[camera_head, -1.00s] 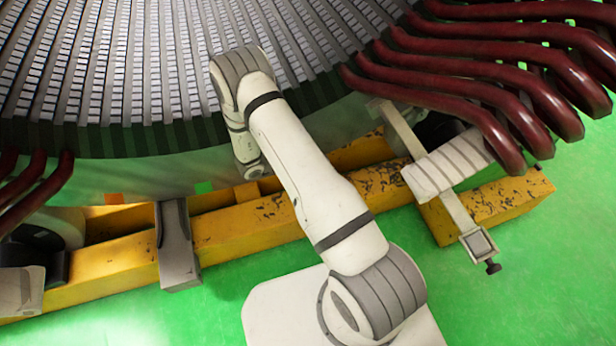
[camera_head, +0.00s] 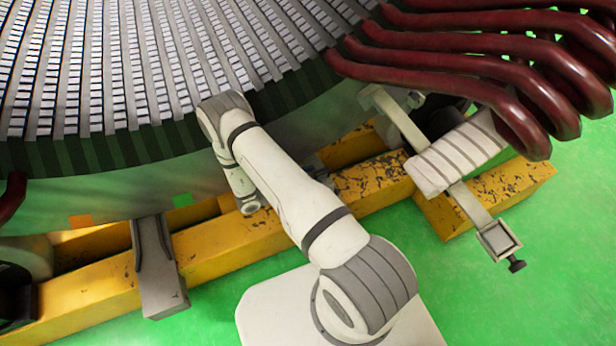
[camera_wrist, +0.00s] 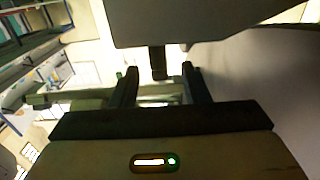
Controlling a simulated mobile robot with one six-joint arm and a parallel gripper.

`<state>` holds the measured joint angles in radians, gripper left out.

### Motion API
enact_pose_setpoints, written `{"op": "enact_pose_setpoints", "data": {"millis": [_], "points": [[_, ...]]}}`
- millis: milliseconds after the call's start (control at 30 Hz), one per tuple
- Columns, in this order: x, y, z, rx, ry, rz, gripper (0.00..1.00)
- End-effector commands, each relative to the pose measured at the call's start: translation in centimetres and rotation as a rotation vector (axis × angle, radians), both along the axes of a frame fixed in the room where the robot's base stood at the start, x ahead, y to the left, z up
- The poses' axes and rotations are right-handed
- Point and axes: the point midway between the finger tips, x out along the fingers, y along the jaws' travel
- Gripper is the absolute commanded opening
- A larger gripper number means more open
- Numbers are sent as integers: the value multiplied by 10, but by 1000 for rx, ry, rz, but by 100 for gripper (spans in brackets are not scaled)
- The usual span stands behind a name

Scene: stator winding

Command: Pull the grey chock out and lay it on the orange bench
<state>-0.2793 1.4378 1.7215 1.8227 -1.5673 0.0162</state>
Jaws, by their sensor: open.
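A grey chock-like block (camera_head: 160,268) shows in the head view, set against the yellow beam below the stator and left of my arm. I cannot be sure that it is the task's chock. My gripper (camera_wrist: 159,70) shows in the wrist view with its two dark fingers apart and nothing clearly held. A dark tab (camera_wrist: 158,60) stands just beyond the fingertips, between them in the picture, under a large grey body (camera_wrist: 200,22). I cannot tell whether they touch it. In the head view my gripper is hidden. I cannot make out an orange bench.
The ribbed stator (camera_head: 100,90) fills the upper left. Red curved bars (camera_head: 480,60) overhang at the upper right. A clamp with a ribbed pale block (camera_head: 455,155) sits on the right yellow beam (camera_head: 505,190). The green floor (camera_head: 560,250) is clear at right.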

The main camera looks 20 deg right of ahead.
Motion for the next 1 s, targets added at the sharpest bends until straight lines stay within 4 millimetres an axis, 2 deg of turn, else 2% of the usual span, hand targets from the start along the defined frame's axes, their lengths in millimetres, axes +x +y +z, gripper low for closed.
{"op": "enact_pose_setpoints", "data": {"millis": [200,400,800,1000], "points": [[1,-35,-2,1,-1,-1,42],[2,-56,-1,1,0,2,42],[2,-60,0,1,-1,5,41],[2,-60,0,1,-1,5,25]]}}
